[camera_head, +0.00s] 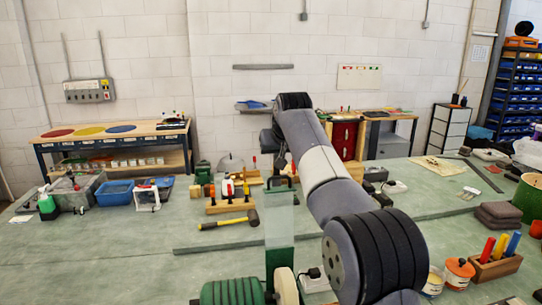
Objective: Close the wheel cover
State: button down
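A green machine with a ribbed drum body (233,291) stands at the bottom middle of the bench, cut off by the lower edge. A pale wheel (286,287) sits at its right side. The wheel cover (279,228), a clear greenish panel with a dark handle at its top, stands upright above the machine, raised off the wheel. My arm rises from the lower right past the cover's right side and bends at the top. A dark part left of the arm (271,140) may be my wrist. I cannot make out gripper fingers or any contact with the handle.
A hammer (230,220) and a wooden tool block (230,204) lie left of the cover. A blue bin (115,192) is farther left. At the right are a block with colored handles (496,266), an orange-lidded pot (459,272) and a green drum (529,200). The left foreground is clear.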

jog(key=shift+s+d+f+b, duration=0.1)
jog(key=shift+s+f+b, duration=0.15)
jog(key=shift+f, duration=0.3)
jog(key=shift+s+f+b, duration=0.1)
jog(key=shift+s+f, duration=0.15)
jog(key=shift+f, duration=0.25)
jog(key=shift+s+d+f, duration=0.1)
jog(key=shift+s+f, duration=0.2)
jog(key=shift+f, duration=0.05)
jog(key=shift+s, duration=0.3)
jog(key=shift+f, duration=0.1)
